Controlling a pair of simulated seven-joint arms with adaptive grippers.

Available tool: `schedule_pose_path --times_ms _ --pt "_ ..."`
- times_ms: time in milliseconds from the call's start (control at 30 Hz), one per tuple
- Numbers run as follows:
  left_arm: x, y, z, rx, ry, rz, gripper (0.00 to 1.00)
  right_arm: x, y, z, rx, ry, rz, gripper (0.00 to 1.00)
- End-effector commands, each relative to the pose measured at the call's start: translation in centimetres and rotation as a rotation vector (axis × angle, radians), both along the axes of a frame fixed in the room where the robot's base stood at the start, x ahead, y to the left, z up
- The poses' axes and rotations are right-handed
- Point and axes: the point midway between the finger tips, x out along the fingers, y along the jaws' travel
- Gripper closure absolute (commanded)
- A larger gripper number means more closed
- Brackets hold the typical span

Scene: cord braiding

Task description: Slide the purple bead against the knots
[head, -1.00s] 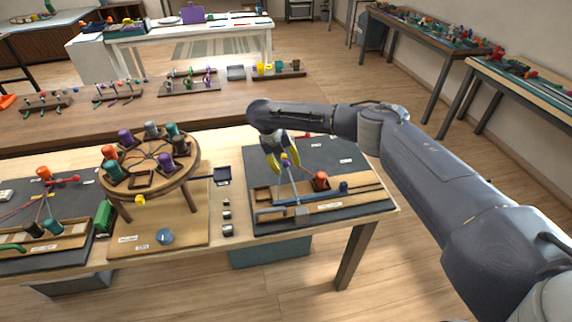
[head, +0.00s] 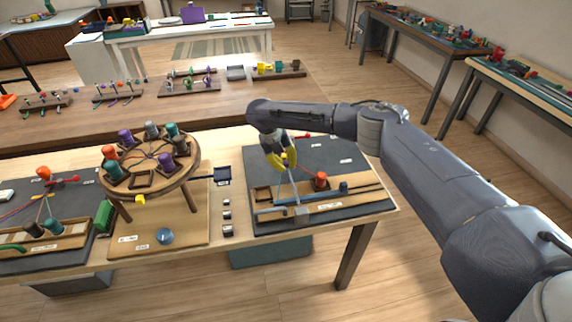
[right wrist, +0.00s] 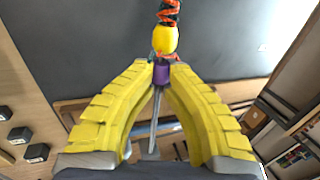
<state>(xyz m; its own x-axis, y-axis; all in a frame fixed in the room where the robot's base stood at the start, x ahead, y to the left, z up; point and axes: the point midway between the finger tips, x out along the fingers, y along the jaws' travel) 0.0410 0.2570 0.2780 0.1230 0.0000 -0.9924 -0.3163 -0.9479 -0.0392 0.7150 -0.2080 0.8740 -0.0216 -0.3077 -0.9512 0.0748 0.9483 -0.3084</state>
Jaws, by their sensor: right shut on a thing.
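My right gripper (head: 285,163) has yellow fingers and is over the right-hand dark mat. In the right wrist view its fingertips (right wrist: 160,68) are shut on a small purple bead (right wrist: 161,76). A yellow bead (right wrist: 165,40) is just beyond the purple one, with red-orange strands between them that look like the knots. A red and black braided cord (right wrist: 169,12) continues past the yellow bead. A thin grey rod or cord (right wrist: 154,125) runs from the purple bead back between the fingers. Whether the purple bead touches the knots is unclear. My left gripper is out of view.
A wooden tray (head: 345,205) with a red-orange spool (head: 321,179) and a small blue piece (head: 343,187) lies below the right gripper. A round wooden braiding stand (head: 119,180) with several spools is to the left. Small dark blocks (head: 228,230) lie between them.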

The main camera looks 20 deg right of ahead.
Motion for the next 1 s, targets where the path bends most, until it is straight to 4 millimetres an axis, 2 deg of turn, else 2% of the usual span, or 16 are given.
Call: schedule_pose_path --times_ms 633,667,800,900,1000 --pt "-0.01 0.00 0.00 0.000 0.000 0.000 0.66 0.58 -0.21 -0.37 -0.003 0.005 -0.001 1.00" --pt "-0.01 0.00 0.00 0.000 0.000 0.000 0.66 0.58 -0.21 -0.37 -0.003 0.005 -0.001 0.84" --pt "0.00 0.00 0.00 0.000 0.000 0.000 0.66 0.61 -0.18 -0.29 -0.002 0.004 0.000 0.68" --pt "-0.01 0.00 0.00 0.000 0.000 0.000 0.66 0.64 -0.15 -0.23 -0.002 0.003 0.000 0.58" --pt "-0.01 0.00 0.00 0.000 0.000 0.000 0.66 0.66 -0.12 -0.20 -0.001 0.003 0.000 0.58"
